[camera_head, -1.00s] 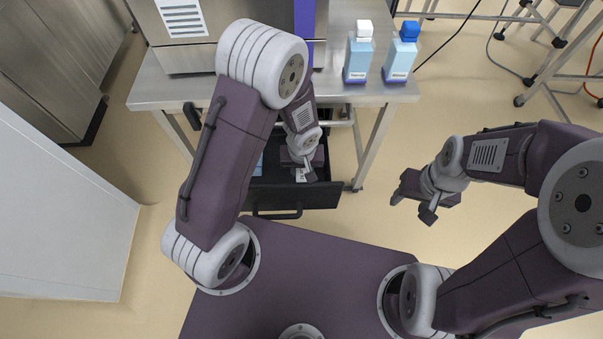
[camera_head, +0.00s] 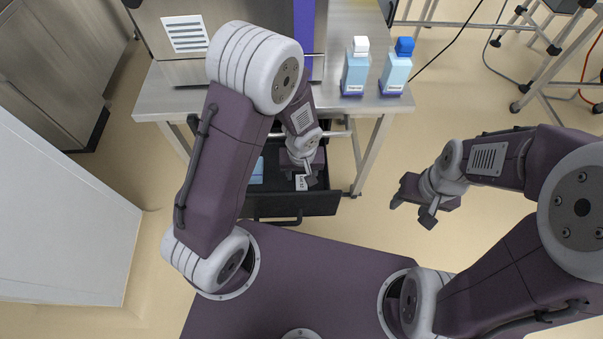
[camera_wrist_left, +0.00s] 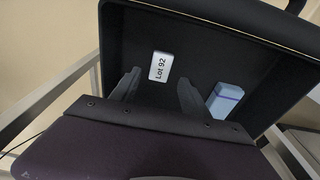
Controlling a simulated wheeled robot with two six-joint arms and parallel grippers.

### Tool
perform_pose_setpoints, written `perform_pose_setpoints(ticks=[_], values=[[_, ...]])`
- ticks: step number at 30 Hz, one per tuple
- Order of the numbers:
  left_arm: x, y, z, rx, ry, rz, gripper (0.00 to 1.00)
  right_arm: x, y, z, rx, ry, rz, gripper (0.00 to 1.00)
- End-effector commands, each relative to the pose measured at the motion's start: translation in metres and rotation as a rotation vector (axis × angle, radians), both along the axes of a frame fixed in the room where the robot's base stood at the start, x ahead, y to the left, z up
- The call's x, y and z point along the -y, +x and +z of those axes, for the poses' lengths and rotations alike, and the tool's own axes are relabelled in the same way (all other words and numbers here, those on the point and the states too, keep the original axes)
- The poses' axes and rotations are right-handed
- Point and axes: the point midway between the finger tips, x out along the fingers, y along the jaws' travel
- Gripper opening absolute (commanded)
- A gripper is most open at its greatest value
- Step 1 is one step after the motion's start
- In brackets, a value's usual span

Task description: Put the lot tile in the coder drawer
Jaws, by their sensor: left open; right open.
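The lot tile (camera_wrist_left: 161,66), a small white block marked "Lot 92", lies in the open black drawer (camera_head: 270,205). It also shows in the head view (camera_head: 301,183), beside my left gripper's fingers. My left gripper (camera_head: 306,176) is over the drawer, pointing down into it. In the left wrist view its fingers (camera_wrist_left: 158,92) are open and empty, with the tile just beyond the tips and between their lines. I cannot tell the exact gap. My right gripper (camera_head: 412,211) is open and empty over the floor, right of the drawer.
A light blue block (camera_wrist_left: 224,100) lies in the drawer beside the tile. Above is a steel table (camera_head: 345,105) with a steel machine (camera_head: 180,70) and two blue bottles, one white-capped (camera_head: 355,70), one blue-capped (camera_head: 397,68). A table leg (camera_head: 372,155) stands right of the drawer.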

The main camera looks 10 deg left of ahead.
Motion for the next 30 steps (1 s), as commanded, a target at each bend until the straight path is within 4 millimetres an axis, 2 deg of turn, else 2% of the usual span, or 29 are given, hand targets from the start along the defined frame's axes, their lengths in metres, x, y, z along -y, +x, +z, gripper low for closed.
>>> perform_pose_setpoints(ticks=[1, 6, 10, 16, 17, 20, 21, 24, 27, 30], values=[[0.001, -0.001, 0.024, 0.002, -0.001, 0.001, 0.54, 0.0, 0.0, 0.019, 0.0, 0.0, 0.0, 0.54], [0.002, -0.006, 0.06, 0.001, -0.001, 0.001, 0.54, 0.0, 0.0, 0.038, 0.0, 0.0, 0.0, 0.54], [0.002, -0.008, 0.073, 0.0, 0.0, 0.001, 0.54, 0.0, 0.0, 0.043, 0.0, 0.0, 0.0, 0.54], [0.0, -0.01, 0.078, 0.0, 0.0, -0.002, 0.54, 0.0, 0.0, 0.043, 0.0, 0.0, 0.0, 0.54], [-0.004, -0.011, 0.082, 0.0, 0.001, -0.009, 0.54, 0.0, 0.0, 0.043, 0.0, 0.0, 0.0, 0.54], [-0.035, -0.027, 0.11, -0.004, 0.003, -0.069, 0.54, 0.0, 0.0, 0.043, 0.0, 0.0, 0.0, 0.54], [-0.047, -0.038, 0.12, -0.008, 0.001, -0.104, 0.54, 0.0, 0.0, 0.043, 0.0, 0.0, 0.0, 0.54], [-0.066, -0.062, 0.139, -0.014, -0.011, -0.185, 0.54, 0.0, 0.0, 0.043, 0.0, 0.0, 0.0, 0.54], [-0.073, -0.076, 0.146, -0.017, -0.021, -0.239, 0.54, 0.0, 0.0, 0.043, 0.0, 0.0, 0.0, 0.54], [-0.074, -0.079, 0.147, -0.018, -0.023, -0.255, 0.54, 0.0, 0.0, 0.043, 0.0, 0.0, 0.0, 0.54]])
